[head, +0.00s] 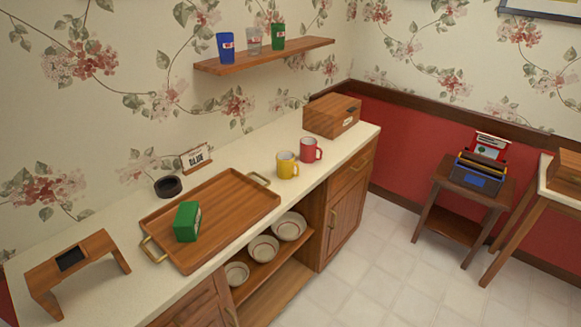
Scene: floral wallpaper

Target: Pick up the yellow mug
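The yellow mug (286,165) stands upright on the cream countertop (333,147), to the right of the wooden tray. Its handle points to the right. A red mug (309,149) stands close to its right, a little farther along the counter. Neither of my grippers shows in the head view.
A wooden tray (251,205) with metal handles holds a green box (187,221). A sign (195,157), a dark round bowl (168,186), a small wooden stand (101,244) and a wooden box (331,115) stand on the counter. A wall shelf (266,57) holds cups. Tiled floor is clear in front.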

